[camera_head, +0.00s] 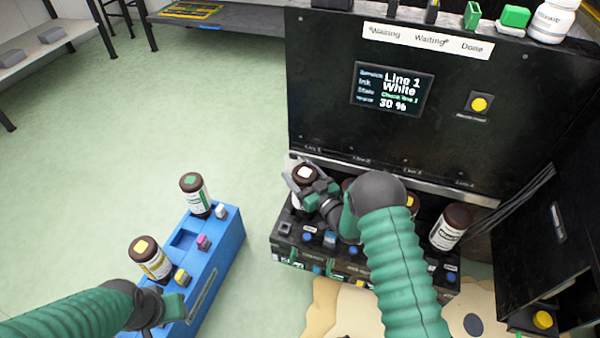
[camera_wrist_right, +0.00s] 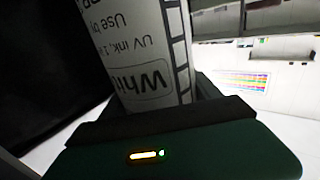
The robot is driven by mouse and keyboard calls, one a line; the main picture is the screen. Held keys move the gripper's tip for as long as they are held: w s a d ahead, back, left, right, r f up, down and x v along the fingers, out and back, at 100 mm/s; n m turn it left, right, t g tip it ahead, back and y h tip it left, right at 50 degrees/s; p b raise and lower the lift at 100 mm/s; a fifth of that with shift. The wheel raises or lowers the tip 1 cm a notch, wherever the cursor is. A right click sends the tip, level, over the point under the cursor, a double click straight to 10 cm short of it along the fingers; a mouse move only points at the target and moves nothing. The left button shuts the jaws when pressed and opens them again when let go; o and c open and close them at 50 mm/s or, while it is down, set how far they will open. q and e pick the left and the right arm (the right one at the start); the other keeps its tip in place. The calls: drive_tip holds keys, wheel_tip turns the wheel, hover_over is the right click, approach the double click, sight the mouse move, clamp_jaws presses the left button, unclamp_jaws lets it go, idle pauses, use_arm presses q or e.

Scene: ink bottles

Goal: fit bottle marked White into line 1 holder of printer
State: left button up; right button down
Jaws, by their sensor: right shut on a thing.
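The bottle marked White (camera_head: 304,174) has a dark cap with a white square. My right gripper (camera_head: 309,192) is shut on it at the left end of the printer's holder row, beneath the Line 1 label. The right wrist view shows the label of the White bottle (camera_wrist_right: 150,60) close up, between the jaws. My gripper hides the bottle's base, so I cannot tell whether it is seated in the holder. The printer (camera_head: 330,60) has a screen (camera_head: 392,89) reading Line 1, White, 30 %. My left gripper (camera_head: 150,308) is by the blue rack; its jaws are unclear.
The blue rack (camera_head: 225,245) holds a green-marked bottle (camera_head: 195,195) and a yellow-marked bottle (camera_head: 149,259), with an empty slot between them. Another bottle (camera_head: 450,227) stands at the right end of the holder row. My right arm covers the row's middle. Open floor lies left.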

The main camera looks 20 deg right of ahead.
drive_tip(key=shift+f+b, duration=0.3)
drive_tip(key=shift+f, duration=0.1)
drive_tip(key=shift+c, duration=0.4)
unclamp_jaws()
use_arm(q)
drive_tip(key=shift+f, duration=0.2)
use_arm(e)
drive_tip(key=shift+d, duration=0.15)
